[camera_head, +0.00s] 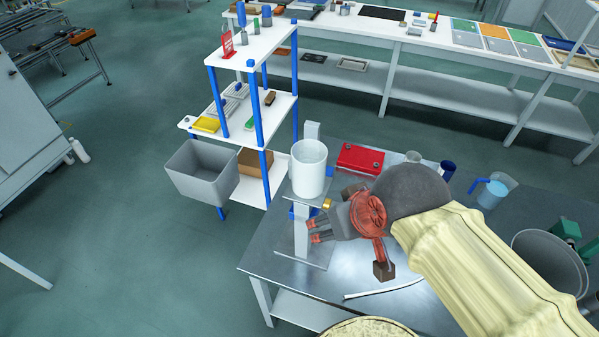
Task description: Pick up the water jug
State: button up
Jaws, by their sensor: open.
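The water jug (493,193) is a clear jug with a blue handle on its left side and bluish water inside. It stands upright on the far right part of the metal table. My gripper (368,232), red with dark brown finger pads, is over the middle of the table, to the left of the jug and well apart from it. Its fingers are spread and nothing shows between them. My grey wrist and cream-sleeved arm reach in from the lower right, in front of the jug.
A white cylindrical container (308,168) sits on a grey stand left of my gripper. A red case (360,159) and a dark blue cup (446,170) stand behind my wrist. A large grey pot (550,262) is at right. A thin white strip (384,290) lies near the front.

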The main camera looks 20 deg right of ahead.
aim_at(499, 185)
jog(key=z, duration=2.05)
jog(key=l+z, duration=0.25)
jog(key=z, duration=0.25)
jog(key=i+l+z, duration=0.15)
jog(key=z, duration=0.3)
